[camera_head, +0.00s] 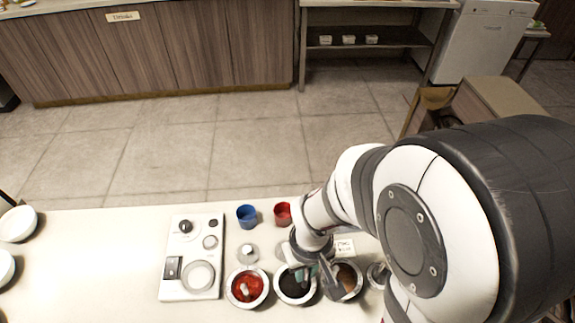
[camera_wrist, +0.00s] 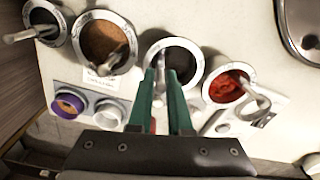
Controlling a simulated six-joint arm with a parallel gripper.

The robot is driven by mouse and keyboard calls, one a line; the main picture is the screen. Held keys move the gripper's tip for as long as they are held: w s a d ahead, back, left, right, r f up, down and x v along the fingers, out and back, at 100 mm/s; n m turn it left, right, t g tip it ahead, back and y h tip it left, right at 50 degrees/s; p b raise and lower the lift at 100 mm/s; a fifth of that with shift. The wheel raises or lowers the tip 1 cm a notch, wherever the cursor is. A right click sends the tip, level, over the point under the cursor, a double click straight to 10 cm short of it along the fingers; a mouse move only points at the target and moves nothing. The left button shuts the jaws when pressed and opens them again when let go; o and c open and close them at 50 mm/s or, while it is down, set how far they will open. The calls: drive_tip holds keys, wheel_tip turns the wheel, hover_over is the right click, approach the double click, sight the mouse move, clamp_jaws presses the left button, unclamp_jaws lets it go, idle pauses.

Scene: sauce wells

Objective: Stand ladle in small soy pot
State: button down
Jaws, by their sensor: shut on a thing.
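My gripper (camera_wrist: 164,78) has its green fingers over a pot of dark sauce (camera_wrist: 187,57), which looks like soy. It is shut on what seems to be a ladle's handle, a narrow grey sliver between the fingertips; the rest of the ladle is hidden. In the head view my gripper (camera_head: 310,272) is above the right part of the dark pot (camera_head: 292,287). A smaller pot (camera_wrist: 60,22) at the upper left of the wrist view also looks dark inside and holds a ladle (camera_wrist: 22,36). I cannot tell from the frames which is the small soy pot.
A brown-filled pot (camera_wrist: 105,38) and a red-sauce pot (camera_wrist: 228,85) flank the dark pot, each with a ladle. Blue (camera_head: 247,216) and red (camera_head: 283,213) cups stand behind. A white panel (camera_head: 176,290) lies left. The counter's far left is mostly clear beyond bowls (camera_head: 17,223).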

drive_tip(key=shift+c, duration=0.6)
unclamp_jaws()
idle(0.3)
wheel_tip(320, 180, up, 9)
idle(0.6)
